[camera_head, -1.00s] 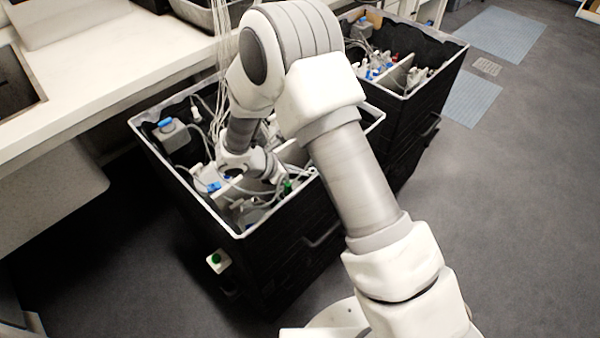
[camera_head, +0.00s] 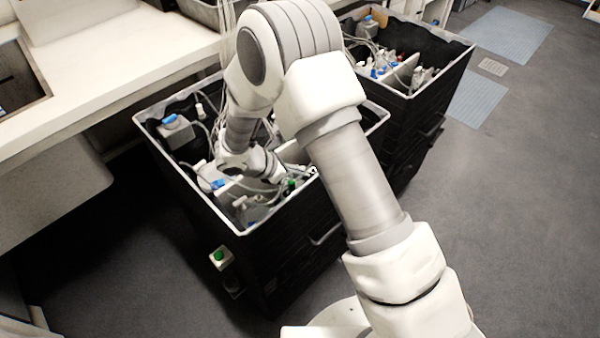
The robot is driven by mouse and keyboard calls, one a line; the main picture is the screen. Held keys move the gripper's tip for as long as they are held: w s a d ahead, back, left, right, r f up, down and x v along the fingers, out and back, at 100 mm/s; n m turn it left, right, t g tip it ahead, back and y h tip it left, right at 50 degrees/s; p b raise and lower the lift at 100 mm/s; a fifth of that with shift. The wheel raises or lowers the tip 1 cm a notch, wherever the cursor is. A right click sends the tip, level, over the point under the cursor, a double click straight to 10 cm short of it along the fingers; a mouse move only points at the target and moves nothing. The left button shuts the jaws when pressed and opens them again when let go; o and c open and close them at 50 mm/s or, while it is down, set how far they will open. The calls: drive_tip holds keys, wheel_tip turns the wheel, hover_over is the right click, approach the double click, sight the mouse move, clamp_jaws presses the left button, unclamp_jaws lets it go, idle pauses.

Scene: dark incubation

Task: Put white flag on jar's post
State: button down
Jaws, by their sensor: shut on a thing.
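My gripper (camera_head: 243,168) is down inside the near black bin (camera_head: 270,238), among cables and small parts. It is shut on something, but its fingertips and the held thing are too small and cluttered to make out. I cannot pick out the white flag or the jar's post with certainty. A grey jar-like container with a blue cap (camera_head: 174,124) stands in the bin's far left corner. Another blue-topped item (camera_head: 217,184) sits left of my gripper, and a green-topped one (camera_head: 291,185) is to its right. My arm hides the bin's right part.
White divider panels (camera_head: 229,189) and loose cables crowd the near bin. A second black bin (camera_head: 425,95) with more parts stands behind to the right. A white counter (camera_head: 110,85) runs along the left. Grey floor is clear at right.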

drive_tip(key=shift+f+b, duration=0.7)
drive_tip(key=shift+f, duration=0.2)
